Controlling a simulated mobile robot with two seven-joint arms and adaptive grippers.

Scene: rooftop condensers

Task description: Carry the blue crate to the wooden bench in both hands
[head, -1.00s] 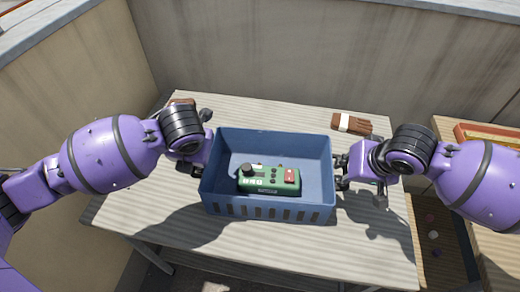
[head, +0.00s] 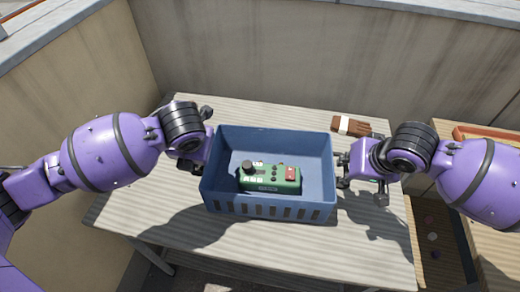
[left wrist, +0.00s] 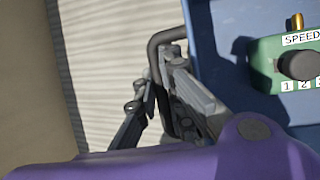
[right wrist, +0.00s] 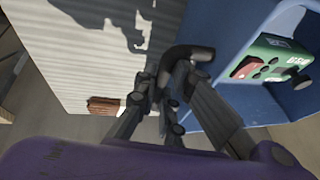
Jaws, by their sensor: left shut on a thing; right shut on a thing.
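The blue crate (head: 268,211) is in the middle of the head view, upright over the pale slatted table, with a green control box (head: 270,178) inside it. My left gripper (head: 205,160) is shut on the crate's left handle, a dark bar that shows in the left wrist view (left wrist: 156,48). My right gripper (head: 342,172) is shut on the right handle, which shows in the right wrist view (right wrist: 188,52). I cannot tell for sure whether the crate's underside is clear of the table. A tan wooden bench-like surface (head: 490,232) stands at the right edge.
The pale slatted table (head: 285,112) has free room around the crate. A brown and white brush-like thing (head: 351,126) lies at its back right. Concrete walls (head: 300,55) stand behind and at left. A red-orange object (head: 490,135) lies on the right-hand surface.

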